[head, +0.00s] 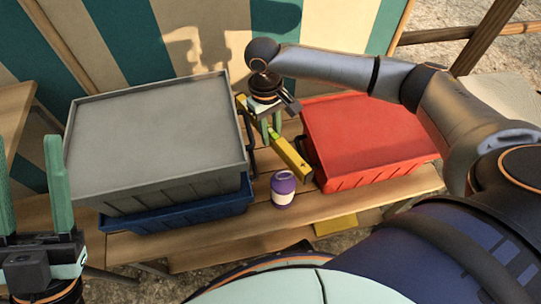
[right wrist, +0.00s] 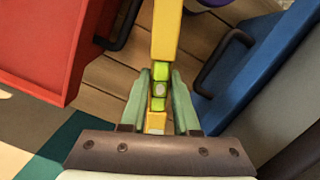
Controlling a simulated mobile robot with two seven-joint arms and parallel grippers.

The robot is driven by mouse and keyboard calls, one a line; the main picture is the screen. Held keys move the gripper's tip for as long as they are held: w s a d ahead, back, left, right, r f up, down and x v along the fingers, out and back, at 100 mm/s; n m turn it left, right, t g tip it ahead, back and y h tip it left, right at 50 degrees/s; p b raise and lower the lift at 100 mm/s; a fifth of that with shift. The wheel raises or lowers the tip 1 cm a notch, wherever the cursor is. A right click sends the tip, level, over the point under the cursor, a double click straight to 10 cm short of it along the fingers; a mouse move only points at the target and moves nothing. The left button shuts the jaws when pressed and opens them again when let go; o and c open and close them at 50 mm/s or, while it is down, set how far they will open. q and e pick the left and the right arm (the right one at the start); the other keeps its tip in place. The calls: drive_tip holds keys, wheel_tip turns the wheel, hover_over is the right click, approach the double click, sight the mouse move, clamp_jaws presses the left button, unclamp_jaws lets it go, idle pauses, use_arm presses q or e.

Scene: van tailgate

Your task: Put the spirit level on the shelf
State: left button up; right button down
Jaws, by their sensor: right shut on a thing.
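The yellow spirit level (head: 291,159) with bright green vials is between the grey crate and the red crate in the head view. My right gripper (head: 270,125) is over it with fingers pointing down. In the right wrist view its green fingers (right wrist: 160,105) are shut on both sides of the spirit level (right wrist: 166,35). I cannot tell whether the level touches the planks. My left gripper (head: 28,150) is open and empty at the left edge, its fingers pointing up. I cannot make out for certain which surface is the shelf.
A grey crate (head: 155,135) sits on a blue crate (head: 180,217) at left; a red crate (head: 370,140) is at right. A purple and white cup (head: 283,188) stands near the level's near end. The wooden bench (head: 235,228) has a bare front strip. A wooden surface (head: 14,105) shows far left.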

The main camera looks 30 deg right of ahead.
drive_tip(key=b, duration=0.1)
hover_over(271, 160)
drive_tip(key=f, duration=0.4)
drive_tip(key=shift+w, duration=0.2)
wheel_tip(271, 160, down, 5)
drive_tip(key=b, duration=0.2)
drive_tip(key=shift+b, duration=0.4)
use_arm(q)
drive_tip(key=f, duration=0.5)
drive_tip(key=shift+w+d, duration=0.15)
drive_tip(key=shift+d, duration=0.15)
use_arm(e)
drive_tip(key=shift+r, duration=0.15)
use_arm(q)
drive_tip(key=shift+r, duration=0.1)
use_arm(e)
drive_tip(key=c, duration=0.7)
unclamp_jaws()
drive_tip(key=shift+o, duration=0.2)
